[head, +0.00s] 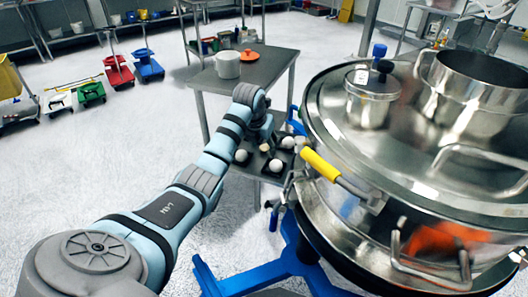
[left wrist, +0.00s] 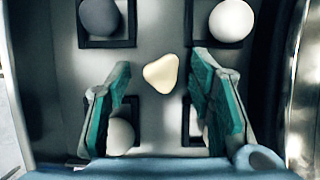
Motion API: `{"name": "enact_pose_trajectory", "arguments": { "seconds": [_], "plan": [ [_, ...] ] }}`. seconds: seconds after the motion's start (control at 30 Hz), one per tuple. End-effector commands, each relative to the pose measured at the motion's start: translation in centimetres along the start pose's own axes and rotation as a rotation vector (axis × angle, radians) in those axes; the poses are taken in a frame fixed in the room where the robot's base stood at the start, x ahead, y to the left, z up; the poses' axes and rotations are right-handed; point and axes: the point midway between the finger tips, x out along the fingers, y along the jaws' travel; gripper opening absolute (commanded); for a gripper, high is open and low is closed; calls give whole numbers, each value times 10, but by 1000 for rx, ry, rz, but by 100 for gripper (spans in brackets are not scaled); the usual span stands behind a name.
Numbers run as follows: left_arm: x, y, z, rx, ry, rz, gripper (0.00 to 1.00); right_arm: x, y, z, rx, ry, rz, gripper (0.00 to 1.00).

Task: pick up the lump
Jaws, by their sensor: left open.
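The lump (left wrist: 161,73) is a small cream piece with a rounded triangular shape. It lies on a grey surface between several balls, and in the head view it shows as a small tan spot (head: 265,148). My left gripper (left wrist: 158,88) is open, with one teal-lined finger on each side of the picture. The lump shows between and slightly beyond the fingertips, with a gap on both sides, and nothing is held. In the head view my left gripper (head: 268,136) hangs over the lower shelf, partly hidden by its own arm.
White balls (head: 242,155) and a dark ball (left wrist: 99,16) sit in square black holders around the lump. The grey table top (head: 262,72) stands above and behind. The steel sifter (head: 420,150) with its yellow-handled clamp (head: 320,165) is close on the right.

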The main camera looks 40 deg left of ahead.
Motion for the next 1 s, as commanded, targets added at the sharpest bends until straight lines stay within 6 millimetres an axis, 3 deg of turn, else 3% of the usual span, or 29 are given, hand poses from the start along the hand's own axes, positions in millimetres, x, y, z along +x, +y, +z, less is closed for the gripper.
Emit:
{"name": "enact_pose_trajectory", "arguments": {
  "seconds": [0.17,0.4,0.77,1.0],
  "plan": [
    [0,0,0,1,-1,0,48,-1,0,0,0,0,0,40],
    [0,0,0,0,0,0,10,-1,0,0,0,0,0,40],
    [-2,0,1,1,-1,0,10,-1,0,0,0,-1,0,40],
    [-32,0,14,0,-4,0,10,-9,1,-1,0,-1,0,40]
  ]
}}
